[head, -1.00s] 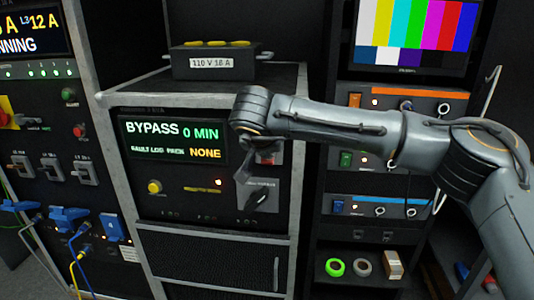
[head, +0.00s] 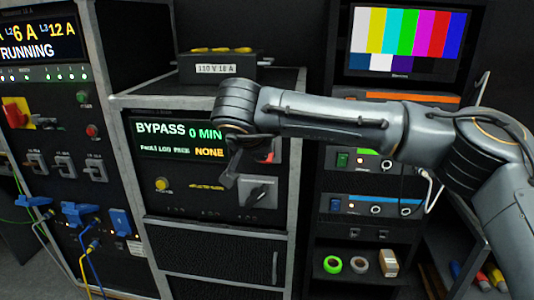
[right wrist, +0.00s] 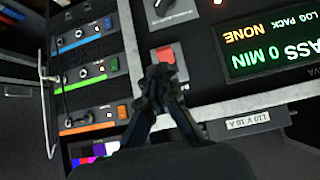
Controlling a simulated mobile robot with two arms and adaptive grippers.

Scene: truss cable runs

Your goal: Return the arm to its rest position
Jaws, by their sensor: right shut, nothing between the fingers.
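My right arm (head: 330,118) reaches in from the right across the front of the bypass panel (head: 165,205). My right gripper (head: 230,178) hangs below its wrist in front of that panel, just left of the grey rotary switch (head: 258,193). Its fingers are shut and empty. In the right wrist view the closed fingertips (right wrist: 162,76) overlap the lower edge of a red switch (right wrist: 166,55); whether they touch it I cannot tell. The green display (head: 175,140) reads BYPASS 0 MIN and NONE. My left gripper is out of view.
A black box (head: 216,66) marked 110 V 18 A sits on the cabinet top, behind my wrist. A rack with a colour-bar screen (head: 405,42) stands behind my forearm. Tape rolls (head: 333,264) lie on its low shelf. A breaker panel (head: 60,135) with plugged cables is at left.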

